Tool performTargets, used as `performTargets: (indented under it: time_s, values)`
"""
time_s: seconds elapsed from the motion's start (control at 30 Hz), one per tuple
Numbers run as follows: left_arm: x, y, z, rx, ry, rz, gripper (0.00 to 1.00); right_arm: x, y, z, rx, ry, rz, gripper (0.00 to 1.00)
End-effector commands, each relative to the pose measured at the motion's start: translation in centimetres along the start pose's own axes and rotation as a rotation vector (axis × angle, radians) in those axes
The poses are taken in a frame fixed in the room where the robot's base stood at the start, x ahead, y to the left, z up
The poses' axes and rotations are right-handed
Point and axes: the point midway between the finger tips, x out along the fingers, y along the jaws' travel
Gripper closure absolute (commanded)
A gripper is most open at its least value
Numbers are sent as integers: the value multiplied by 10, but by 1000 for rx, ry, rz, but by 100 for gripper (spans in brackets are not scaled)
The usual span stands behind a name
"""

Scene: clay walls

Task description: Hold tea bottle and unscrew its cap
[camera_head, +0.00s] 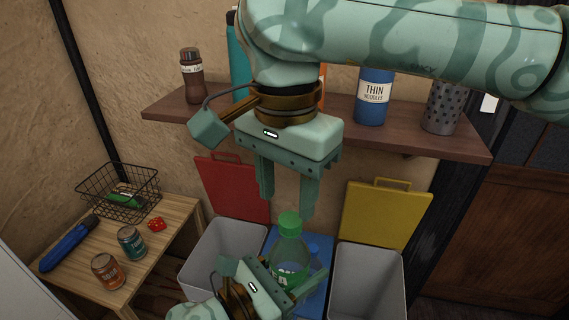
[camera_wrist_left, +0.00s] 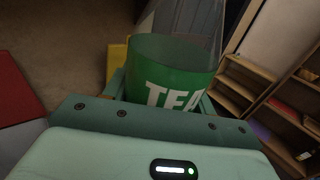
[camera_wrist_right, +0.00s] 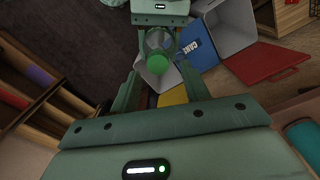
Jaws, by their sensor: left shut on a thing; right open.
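The green tea bottle (camera_head: 289,256) stands about upright low in the middle of the head view, with its green cap (camera_head: 289,220) on top. My left gripper (camera_head: 290,284) is shut around the bottle's body. In the left wrist view the green label reading TEA (camera_wrist_left: 172,80) lies between its fingers. My right gripper (camera_head: 287,200) points down just above the cap, open and empty. In the right wrist view the cap (camera_wrist_right: 158,65) shows between and beyond the open fingers, apart from them. The lower part of the bottle is partly hidden by my left gripper.
Grey bins (camera_head: 368,284) with red (camera_head: 232,188) and yellow (camera_head: 384,217) lids stand behind and beside the bottle. A wall shelf (camera_head: 330,125) with bottles and cans is behind my right arm. A small wooden table (camera_head: 155,257) holds cans and a wire basket at left.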

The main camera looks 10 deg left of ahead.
Motion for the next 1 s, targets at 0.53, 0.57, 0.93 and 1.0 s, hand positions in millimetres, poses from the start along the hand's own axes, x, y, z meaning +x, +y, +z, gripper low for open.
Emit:
performTargets:
  time_s: [0.53, 0.57, 0.93, 1.0]
  values:
    - [0, 0, 0, 0, 0, 0, 100, 39, -1, 0, 0, -1, -4, 54]
    - [0, 0, 0, 0, 0, 0, 100, 38, -1, 0, 0, -1, -4, 54]
    - [0, -2, 0, 2, -2, -4, 100, 38, -2, 1, -6, -2, -7, 100]
    - [0, -2, 1, 3, -2, -5, 100, 38, -1, 1, -48, -2, -7, 100]
